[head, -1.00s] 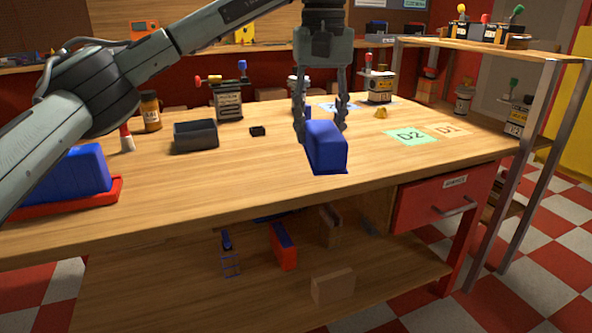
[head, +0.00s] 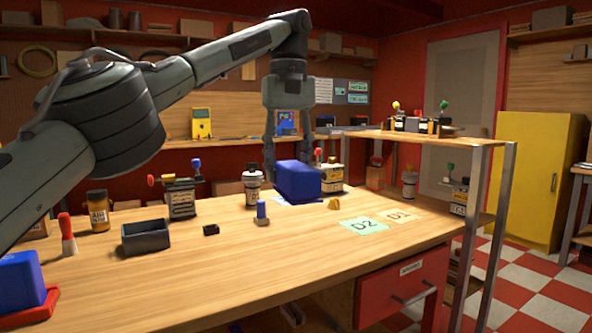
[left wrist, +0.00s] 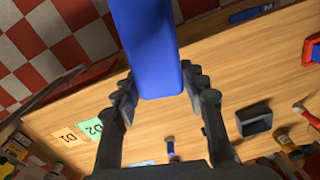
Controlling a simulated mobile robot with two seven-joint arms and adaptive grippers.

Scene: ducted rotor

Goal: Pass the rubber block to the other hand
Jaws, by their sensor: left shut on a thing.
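The blue rubber block (head: 297,182) is in my left gripper (head: 288,160), seen above the back part of the workbench in the head view. The left fingers are shut on it, one on each side, and it looks clear of the bench top. In the left wrist view the block (left wrist: 150,50) sticks out between the two fingertips of my left gripper (left wrist: 160,95). My right gripper is in neither view.
The wooden workbench (head: 270,265) carries a dark open bin (head: 146,236), a small blue peg (head: 262,211), bottles, and mats D2 (head: 363,225) and D1 (head: 399,216). Another blue block (head: 20,280) sits in a red tray at left. A shelf rack (head: 420,138) stands at right.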

